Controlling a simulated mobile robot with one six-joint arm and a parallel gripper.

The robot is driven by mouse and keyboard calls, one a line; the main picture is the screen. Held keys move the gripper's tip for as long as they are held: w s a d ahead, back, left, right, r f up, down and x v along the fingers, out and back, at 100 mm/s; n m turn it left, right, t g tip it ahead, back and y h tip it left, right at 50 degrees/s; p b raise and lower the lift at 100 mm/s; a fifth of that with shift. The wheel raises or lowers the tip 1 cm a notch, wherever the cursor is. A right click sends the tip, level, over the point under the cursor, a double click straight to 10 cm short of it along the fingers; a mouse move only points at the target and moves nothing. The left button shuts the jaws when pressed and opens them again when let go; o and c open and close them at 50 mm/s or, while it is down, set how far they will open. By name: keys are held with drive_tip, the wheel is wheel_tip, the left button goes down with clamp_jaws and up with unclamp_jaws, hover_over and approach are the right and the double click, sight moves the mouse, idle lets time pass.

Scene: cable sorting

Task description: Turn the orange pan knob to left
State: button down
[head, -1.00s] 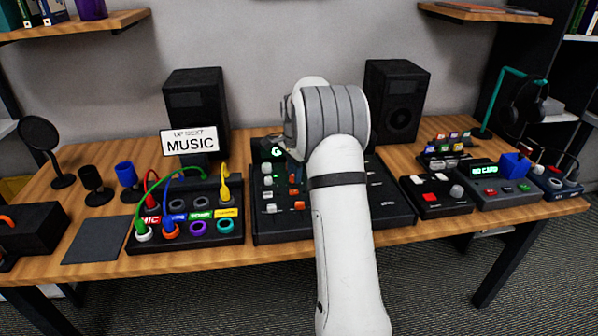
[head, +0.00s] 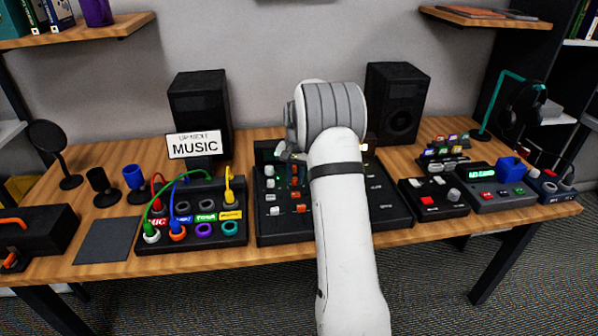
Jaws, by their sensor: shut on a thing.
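The dark mixer (head: 390,212) stands in the middle of the desk, with several pale and orange controls on its left part. The orange pan knob (head: 295,183) shows as a small orange patch near its upper middle, mostly covered by the fingers. My gripper (head: 294,174) reaches down to it from behind my white arm and is shut on it. The fingers are small and dark here, and the knob's pointing direction cannot be told. Another orange control (head: 301,209) sits just below. My arm hides the mixer's centre.
A patch box (head: 215,238) with coloured cables stands left of the mixer, below a MUSIC sign (head: 194,146). Two speakers (head: 202,100) stand behind. A small console (head: 432,197) and other devices are close on the right. A dark mat (head: 108,240) lies at left.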

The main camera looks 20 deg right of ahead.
sight(296, 179)
drive_tip(key=n, duration=0.2)
drive_tip(key=n+p, duration=0.1)
drive_tip(key=n, duration=0.2)
drive_tip(key=shift+s+f+n+p, duration=0.2)
drive_tip(key=shift+s+n+p, duration=0.05)
drive_tip(key=shift+n+p, duration=0.1)
drive_tip(key=shift+w+r+n+p, duration=0.15)
drive_tip(key=shift+n+p, duration=0.25)
drive_tip(key=shift+n, duration=1.65)
drive_tip(key=c, duration=1.3)
unclamp_jaws()
drive_tip(key=shift+w, duration=0.1)
drive_tip(key=shift+o, duration=0.2)
drive_tip(key=shift+d+r, duration=0.15)
drive_tip(key=shift+r, duration=3.75)
drive_tip(key=shift+r, duration=0.1)
